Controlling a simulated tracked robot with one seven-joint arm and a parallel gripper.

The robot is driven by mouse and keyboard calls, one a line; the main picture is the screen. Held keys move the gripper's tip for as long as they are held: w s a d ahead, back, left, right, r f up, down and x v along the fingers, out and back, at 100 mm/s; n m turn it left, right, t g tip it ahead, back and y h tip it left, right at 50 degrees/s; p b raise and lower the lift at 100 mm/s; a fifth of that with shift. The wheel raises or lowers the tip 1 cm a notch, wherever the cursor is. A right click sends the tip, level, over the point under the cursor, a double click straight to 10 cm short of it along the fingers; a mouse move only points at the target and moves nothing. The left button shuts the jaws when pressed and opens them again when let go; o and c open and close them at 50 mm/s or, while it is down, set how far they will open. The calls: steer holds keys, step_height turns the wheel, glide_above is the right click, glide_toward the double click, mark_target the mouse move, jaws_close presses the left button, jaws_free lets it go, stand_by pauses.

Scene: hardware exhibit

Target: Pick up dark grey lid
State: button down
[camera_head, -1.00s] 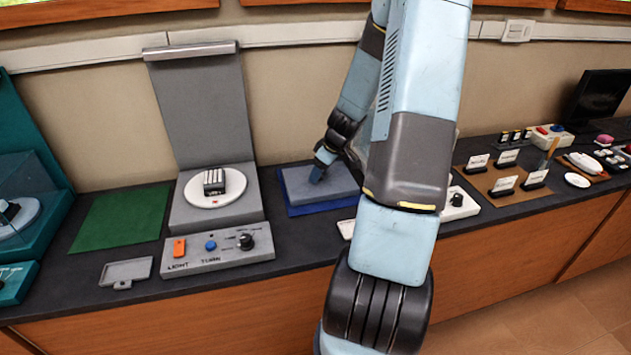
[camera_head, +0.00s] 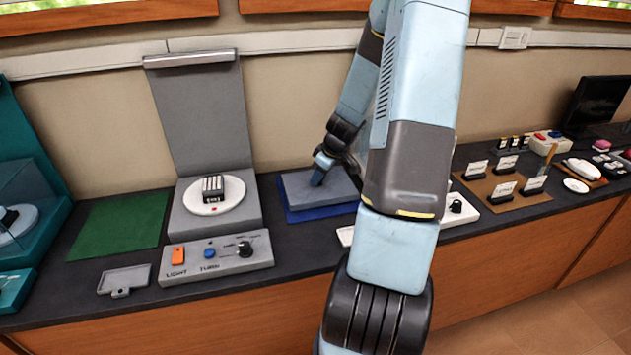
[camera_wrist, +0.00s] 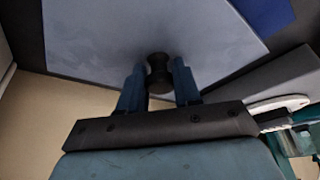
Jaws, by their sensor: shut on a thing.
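The dark grey lid (camera_head: 301,189) is a flat grey slab on the blue mat or base (camera_head: 302,213) on the counter, behind my arm. In the wrist view the lid (camera_wrist: 110,35) fills much of the upper picture, with a dark round knob (camera_wrist: 158,72) on it. My gripper (camera_head: 318,179) reaches down to the lid from above. In the wrist view my gripper (camera_wrist: 159,80) has its two blue fingers on either side of the knob and is shut on it. I cannot tell whether the lid is lifted off the blue base.
A grey turntable exhibit (camera_head: 163,222) with a control panel (camera_head: 217,259) stands left of the lid. A green mat (camera_head: 118,225) and a small grey tray (camera_head: 124,280) lie further left. Brown boards with labelled stands (camera_head: 515,203) are at the right. The wall is close behind.

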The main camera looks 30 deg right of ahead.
step_height(320, 180, up, 14)
steer(key=shift+f, duration=0.25)
stand_by(0.7)
